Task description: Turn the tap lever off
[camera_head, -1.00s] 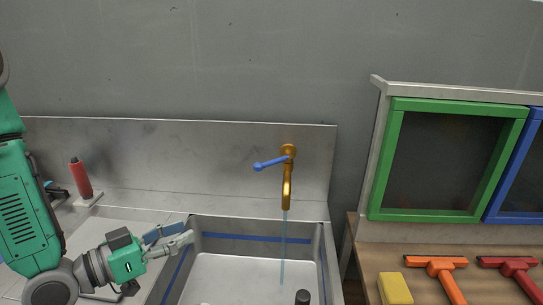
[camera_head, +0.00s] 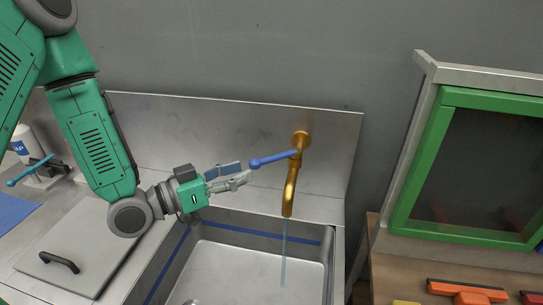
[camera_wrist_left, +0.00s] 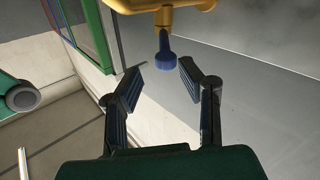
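A brass tap (camera_head: 293,180) is fixed to the steel backsplash, with a thin stream of water (camera_head: 284,250) falling from its spout. Its blue lever (camera_head: 272,160) points out to the left of the tap body. My left gripper (camera_head: 246,172) is just left of the lever's rounded end, with its fingers pointing toward it. In the left wrist view the gripper (camera_wrist_left: 160,78) is open and empty, and the blue lever end (camera_wrist_left: 166,55) sits just beyond and between the fingertips, with no visible contact. My right gripper is in neither view.
The steel sink (camera_head: 260,262) with a blue stripe lies below the tap. A lid with a black handle (camera_head: 59,262) is on the counter at left. A green-framed panel (camera_head: 420,165) and an orange squeegee (camera_head: 465,290) are at right. Space above the sink is free.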

